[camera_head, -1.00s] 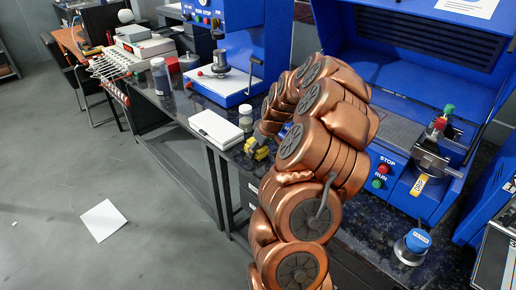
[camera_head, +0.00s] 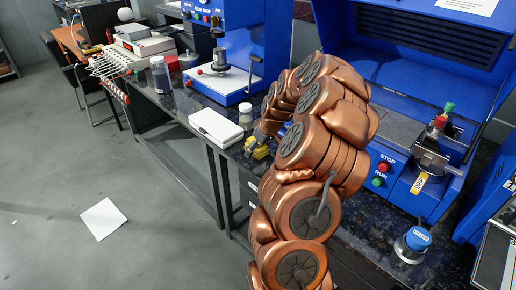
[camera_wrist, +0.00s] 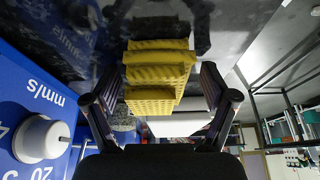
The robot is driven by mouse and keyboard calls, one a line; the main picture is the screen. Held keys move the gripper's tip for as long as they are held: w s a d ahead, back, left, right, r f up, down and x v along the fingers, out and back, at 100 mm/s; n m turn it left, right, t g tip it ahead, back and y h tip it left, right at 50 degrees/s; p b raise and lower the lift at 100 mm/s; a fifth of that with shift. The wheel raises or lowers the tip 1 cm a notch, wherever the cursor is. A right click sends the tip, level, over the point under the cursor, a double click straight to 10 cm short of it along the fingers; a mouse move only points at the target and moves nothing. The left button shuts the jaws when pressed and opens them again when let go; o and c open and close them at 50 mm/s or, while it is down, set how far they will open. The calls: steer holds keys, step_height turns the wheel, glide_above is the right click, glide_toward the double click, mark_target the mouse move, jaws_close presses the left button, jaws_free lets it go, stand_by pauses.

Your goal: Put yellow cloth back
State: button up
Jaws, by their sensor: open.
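The yellow cloth (camera_wrist: 158,62) is a folded, ribbed stack in the wrist view. It rests at the dark speckled counter, and a small part of it shows left of my arm in the head view (camera_head: 257,149). My gripper (camera_wrist: 158,85) is open, with one finger on each side of the cloth. A gap shows between the cloth and each finger, so it is not clamped. My arm hides much of the counter around it in the head view.
A white box (camera_head: 216,127) lies on the counter left of the cloth, with a small white-capped jar (camera_head: 245,115) behind it. A blue machine with a white dial (camera_wrist: 42,138) stands close beside my gripper. A blue-capped container (camera_head: 416,240) is at the right.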

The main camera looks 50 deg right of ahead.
steer(key=b+v, duration=0.2)
steer(key=v, duration=1)
steer(key=s+a+r+n+g+y, duration=0.1)
steer(key=s+a+r, duration=0.1)
steer(key=a, duration=1.1)
steer(key=s+a+r+n+g, duration=0.1)
steer(key=s+a, duration=0.1)
steer(key=a, duration=1)
steer(key=s+a+f+m+g, duration=0.1)
steer(key=s+a+f+g, duration=0.1)
steer(key=s+a, duration=0.4)
steer(key=s+a+f+g+h, duration=0.1)
steer(key=s+a, duration=0.5)
steer(key=s, duration=0.9)
steer(key=shift+s+a+f+m+g, duration=0.15)
steer(key=shift+a+f+m+g, duration=0.15)
steer(key=shift+f+m+g, duration=0.25)
steer(key=shift+r+p, duration=0.2)
steer(key=shift+p, duration=0.1)
step_height(320, 180, up, 9)
steer(key=p, duration=0.8)
steer(key=shift+f+p, duration=0.2)
steer(key=shift+p, duration=0.1)
